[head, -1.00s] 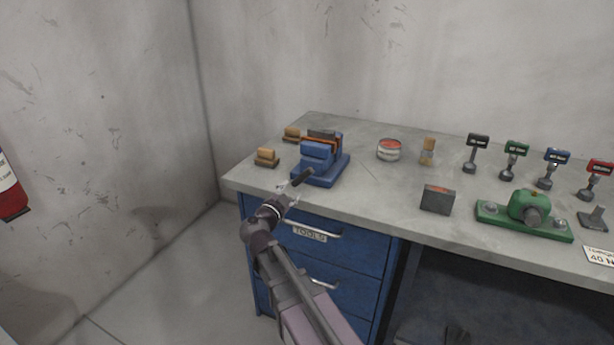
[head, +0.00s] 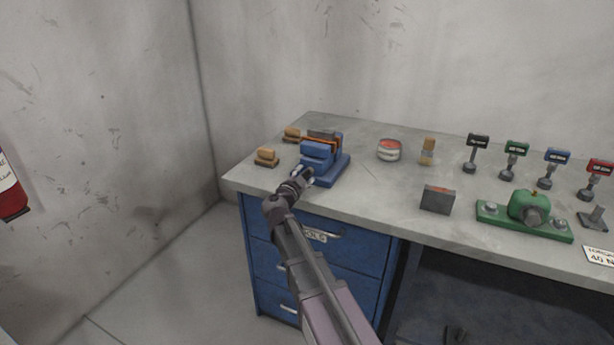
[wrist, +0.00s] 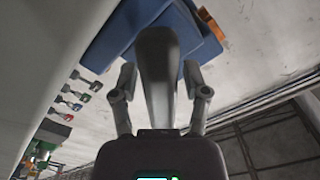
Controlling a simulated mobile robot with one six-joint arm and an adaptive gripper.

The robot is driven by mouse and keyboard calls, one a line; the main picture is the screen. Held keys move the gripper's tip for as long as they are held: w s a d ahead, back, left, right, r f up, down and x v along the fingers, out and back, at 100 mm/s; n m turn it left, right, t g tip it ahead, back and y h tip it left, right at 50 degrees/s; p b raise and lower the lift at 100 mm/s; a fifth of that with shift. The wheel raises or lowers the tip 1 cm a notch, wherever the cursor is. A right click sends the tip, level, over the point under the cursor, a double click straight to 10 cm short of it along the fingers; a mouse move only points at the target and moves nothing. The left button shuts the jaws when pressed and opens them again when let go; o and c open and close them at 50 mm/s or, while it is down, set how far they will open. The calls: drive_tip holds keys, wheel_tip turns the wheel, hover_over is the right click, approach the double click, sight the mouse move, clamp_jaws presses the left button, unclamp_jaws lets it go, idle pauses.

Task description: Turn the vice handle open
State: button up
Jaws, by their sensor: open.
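The blue vice (head: 330,168) is on the left part of the bench, with an orange-and-dark piece between its jaws. It also shows at the top of the wrist view (wrist: 150,28). The dark grey vice handle (wrist: 159,75) fills the middle of the wrist view, between the two fingers of my gripper (wrist: 160,85). The fingers stand apart on either side of it, with a visible gap to each. In the head view my gripper (head: 302,178) is at the front of the vice and hides most of the handle.
Two wooden brushes (head: 267,156) lie left of the vice. A round tin (head: 389,150), a grey block (head: 437,199) and a green fixture (head: 527,209) stand to the right. Several coloured gauges line the back right. Blue drawers (head: 345,262) are below the bench top.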

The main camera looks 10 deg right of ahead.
clamp_jaws()
drive_tip(key=shift+s+d, duration=0.1)
drive_tip(key=shift+d, duration=0.25)
drive_tip(key=shift+a, duration=0.25)
